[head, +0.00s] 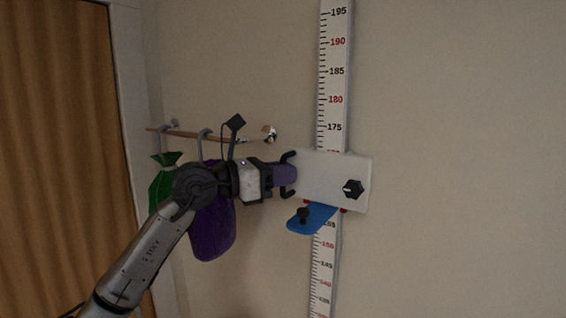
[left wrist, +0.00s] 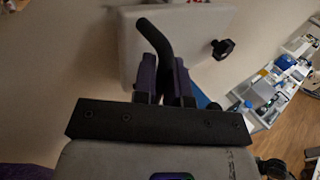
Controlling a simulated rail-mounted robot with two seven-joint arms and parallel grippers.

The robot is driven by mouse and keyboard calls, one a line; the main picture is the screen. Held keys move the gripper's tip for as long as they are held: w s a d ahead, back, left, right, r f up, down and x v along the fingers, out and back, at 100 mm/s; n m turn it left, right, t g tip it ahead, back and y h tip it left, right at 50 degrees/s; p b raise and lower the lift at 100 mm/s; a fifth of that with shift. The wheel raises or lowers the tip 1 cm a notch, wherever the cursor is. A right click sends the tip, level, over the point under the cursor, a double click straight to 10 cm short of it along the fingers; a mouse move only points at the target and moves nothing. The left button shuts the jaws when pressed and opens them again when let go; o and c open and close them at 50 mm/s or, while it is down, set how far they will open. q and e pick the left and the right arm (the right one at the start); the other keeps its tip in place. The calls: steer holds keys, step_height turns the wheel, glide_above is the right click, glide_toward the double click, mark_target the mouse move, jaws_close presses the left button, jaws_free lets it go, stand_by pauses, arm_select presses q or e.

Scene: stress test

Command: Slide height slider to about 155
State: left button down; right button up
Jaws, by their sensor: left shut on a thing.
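The height slider (head: 325,175) is a white plate on a vertical white ruler (head: 334,80) fixed to the wall. It has a black knob (head: 352,188) on its right and a blue paddle (head: 312,217) with a small black knob below it. The ruler's 155 mark shows just under the plate, beside the paddle; the marks behind the plate are hidden. My left gripper (head: 287,175) is shut on the slider's black handle at the plate's left edge. In the left wrist view the curved handle (left wrist: 154,38) rises from between the fingers. My right gripper is not in view.
A wooden rod (head: 190,134) with hooks is on the wall at left, with a green bag (head: 162,180) and a purple bag (head: 214,225) near my arm. A wooden door (head: 55,130) is far left. The wall right of the ruler is clear. Shelves with items (left wrist: 275,85) show in the left wrist view.

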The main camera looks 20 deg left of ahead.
arm_select(q)
step_height(320, 180, down, 4)
steer(key=shift+f+b, duration=0.1)
steer(key=shift+b, duration=0.75)
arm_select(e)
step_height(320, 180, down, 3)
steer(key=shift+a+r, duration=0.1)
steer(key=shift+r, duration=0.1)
arm_select(q)
steer(key=c, duration=1.2)
jaws_free()
steer(key=shift+a, duration=0.1)
steer(key=b, duration=0.4)
glide_toward(282, 191)
steer(key=v, duration=0.3)
steer(key=shift+a+f, duration=0.25)
steer(key=shift+a, duration=0.1)
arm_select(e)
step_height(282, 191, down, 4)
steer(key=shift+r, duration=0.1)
